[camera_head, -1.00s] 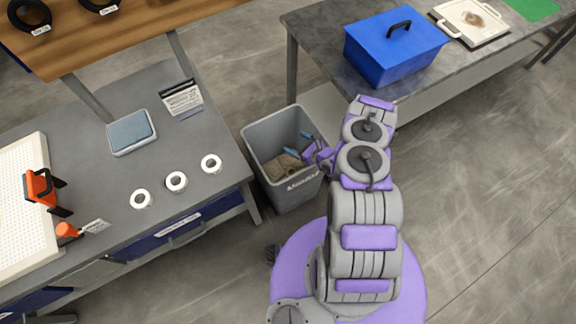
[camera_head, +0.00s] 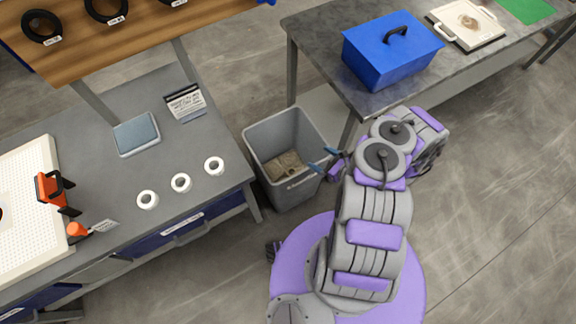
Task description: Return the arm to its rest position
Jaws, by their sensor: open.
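My arm, grey with purple panels, rises from my round purple base and bends at its upper joints. My gripper (camera_head: 326,162) sits at the right rim of the grey bin (camera_head: 262,172), with its dark blue fingertips pointing left. Its jaws are apart and nothing shows between them. The bin stands on the floor between the two tables and holds crumpled brownish material (camera_head: 287,165). Part of my wrist is hidden behind the arm's joints.
A grey workbench (camera_head: 105,190) at left carries white rolls (camera_head: 181,183), a blue-grey scale (camera_head: 136,133) and an orange tool (camera_head: 53,190). A grey table (camera_head: 318,35) at upper right holds a blue lidded box (camera_head: 392,50) and a white plate (camera_head: 467,24). Floor at right is clear.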

